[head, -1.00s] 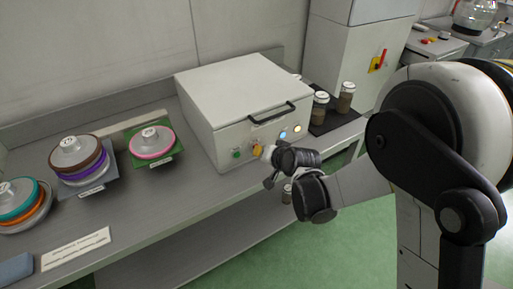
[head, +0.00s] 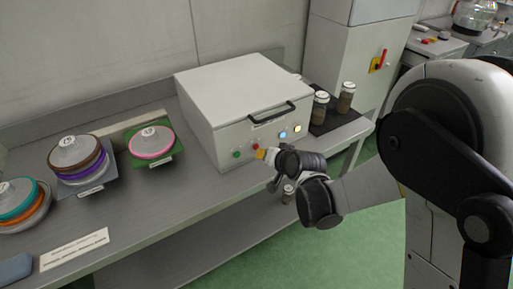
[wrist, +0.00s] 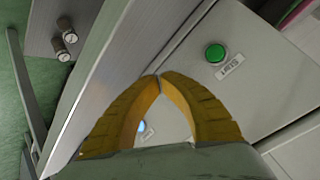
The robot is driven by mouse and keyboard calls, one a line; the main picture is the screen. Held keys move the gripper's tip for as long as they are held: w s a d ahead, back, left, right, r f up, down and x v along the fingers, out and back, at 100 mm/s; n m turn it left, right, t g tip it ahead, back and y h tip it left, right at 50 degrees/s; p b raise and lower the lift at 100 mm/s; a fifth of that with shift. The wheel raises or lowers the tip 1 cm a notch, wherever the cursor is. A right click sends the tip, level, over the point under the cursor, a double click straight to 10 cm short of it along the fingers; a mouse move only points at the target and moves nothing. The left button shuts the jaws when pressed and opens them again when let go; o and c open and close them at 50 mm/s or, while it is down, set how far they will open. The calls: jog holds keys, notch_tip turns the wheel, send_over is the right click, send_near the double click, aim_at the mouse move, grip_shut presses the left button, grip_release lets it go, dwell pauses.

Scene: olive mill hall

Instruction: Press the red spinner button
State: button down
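The spinner is a white box with a black handle (head: 240,95) on the grey bench. A small red button (head: 255,147) shows on its front panel, between a green button (head: 237,154) and blue and pale lit ones to the right. My gripper (head: 261,155) has yellow fingers and is just in front of the panel, slightly below and right of the red button. In the wrist view the fingertips (wrist: 159,76) meet, with nothing seen between them. There the green button (wrist: 215,53) is beyond the fingers, and the red button is not visible. Contact with the panel cannot be told.
A green mat (head: 175,157) and a grey mat left of the box carry stacked discs with funnel-like tops. Lidded jars (head: 320,107) stand on a dark mat at the right. A printed card (head: 75,249) lies at the front left. The bench's front edge runs below my gripper.

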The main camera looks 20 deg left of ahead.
jog(key=shift+s+d+b, duration=0.5)
jog(key=shift+s+d, duration=1.15)
jog(key=shift+d, duration=0.25)
jog(key=s+d+r+h, duration=0.25)
jog(key=d+r, duration=0.35)
jog(key=d, duration=0.3)
jog(key=s+d+r+h, duration=0.1)
jog(key=s+d+r, duration=0.3)
jog(key=d, duration=0.6)
jog(key=s+d+r+m+h, duration=0.1)
jog(key=s+d+r+h, duration=0.2)
jog(key=s+d, duration=0.9)
jog(key=shift+s+d+r+m+h, duration=0.15)
jog(key=shift+s+d+m+h, duration=0.25)
jog(key=shift+d, duration=0.4)
